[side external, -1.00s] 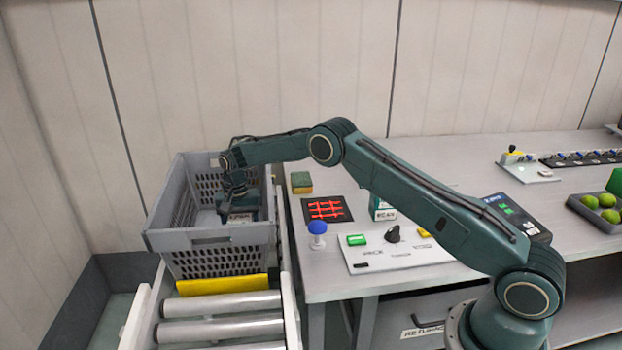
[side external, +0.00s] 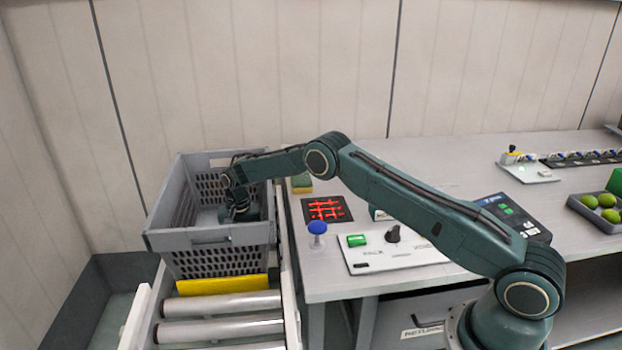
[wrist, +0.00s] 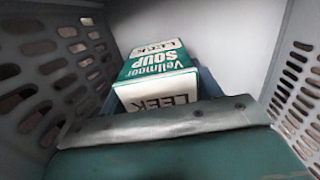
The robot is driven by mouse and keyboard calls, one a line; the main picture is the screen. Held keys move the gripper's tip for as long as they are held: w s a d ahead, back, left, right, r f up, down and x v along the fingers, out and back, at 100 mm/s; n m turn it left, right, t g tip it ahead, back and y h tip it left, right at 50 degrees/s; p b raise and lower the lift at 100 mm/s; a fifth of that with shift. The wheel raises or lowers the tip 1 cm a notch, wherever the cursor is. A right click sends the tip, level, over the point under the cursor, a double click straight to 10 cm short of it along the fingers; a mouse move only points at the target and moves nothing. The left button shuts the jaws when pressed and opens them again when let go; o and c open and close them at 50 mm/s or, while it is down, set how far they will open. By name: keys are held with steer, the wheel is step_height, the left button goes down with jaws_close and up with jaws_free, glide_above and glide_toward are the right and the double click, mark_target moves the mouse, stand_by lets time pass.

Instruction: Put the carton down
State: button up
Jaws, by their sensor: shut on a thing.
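The carton (wrist: 157,68) is a teal and white soup box with "Vellmoor SOUP" and "LEEK" printed on it. My gripper (side external: 238,212) reaches down inside the grey slotted tote (side external: 208,238) and is shut on the carton. In the wrist view the carton sits just beyond the gripper body, between the tote's slotted walls, with the pale tote floor around it. In the side view the tote's near wall hides the carton. I cannot tell whether it touches the floor.
The tote stands on a roller conveyor (side external: 222,306) behind a yellow bar (side external: 222,286). The bench to the right holds a blue knob (side external: 317,228), a control panel (side external: 395,254), a red-lit scanner pad (side external: 326,208) and a sponge (side external: 301,181). A tray with green fruit (side external: 597,213) is far right.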

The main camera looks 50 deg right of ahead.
steer(key=o, duration=0.9)
steer(key=shift+f, duration=0.1)
step_height(320, 180, up, 12)
steer(key=shift+r, duration=0.1)
stand_by(0.6)
